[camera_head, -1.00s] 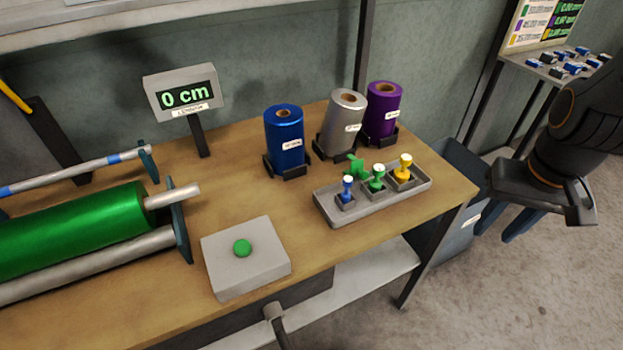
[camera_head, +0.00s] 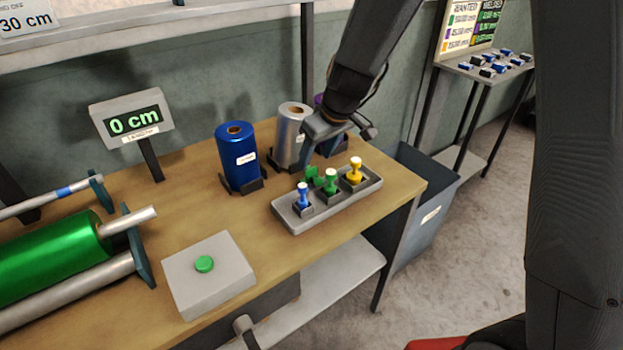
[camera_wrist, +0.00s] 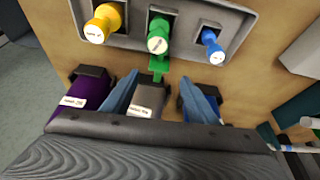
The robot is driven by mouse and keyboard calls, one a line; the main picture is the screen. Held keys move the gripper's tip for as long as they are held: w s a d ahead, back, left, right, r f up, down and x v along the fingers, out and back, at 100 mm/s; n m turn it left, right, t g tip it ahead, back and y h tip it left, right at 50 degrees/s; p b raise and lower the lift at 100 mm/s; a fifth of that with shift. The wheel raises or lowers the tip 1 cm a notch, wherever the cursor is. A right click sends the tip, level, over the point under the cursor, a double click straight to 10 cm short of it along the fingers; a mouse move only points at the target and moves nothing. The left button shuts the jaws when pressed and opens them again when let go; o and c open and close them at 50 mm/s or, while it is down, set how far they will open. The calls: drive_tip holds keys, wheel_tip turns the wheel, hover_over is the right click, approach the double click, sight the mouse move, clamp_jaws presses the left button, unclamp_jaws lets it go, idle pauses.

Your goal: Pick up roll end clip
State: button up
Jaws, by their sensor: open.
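The roll end clip looks to be the small green piece (camera_head: 315,176) at the back edge of the grey tray (camera_head: 290,221), behind the green-handled die. In the wrist view the green clip (camera_wrist: 158,66) lies just ahead of my fingertips, between the tray and the silver roll. My gripper (camera_head: 311,140) is above the table near the silver roll (camera_head: 291,142), behind the tray. In the wrist view my gripper (camera_wrist: 155,85) shows two blue fingers spread apart with nothing held between them. In the head view the fingertips are partly hard to make out.
Blue (camera_head: 303,196), green (camera_head: 331,182) and yellow (camera_head: 355,170) dies stand upright in the tray. A blue roll (camera_head: 236,165) and a purple roll (camera_wrist: 68,97) stand beside the silver one. A button box (camera_head: 210,285) is at the front; a bin (camera_head: 420,210) is right of the table.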

sight(311, 169)
drive_tip(key=shift+p+x, duration=0.4)
drive_tip(key=shift+x, duration=3.05)
drive_tip(key=shift+d, duration=0.15)
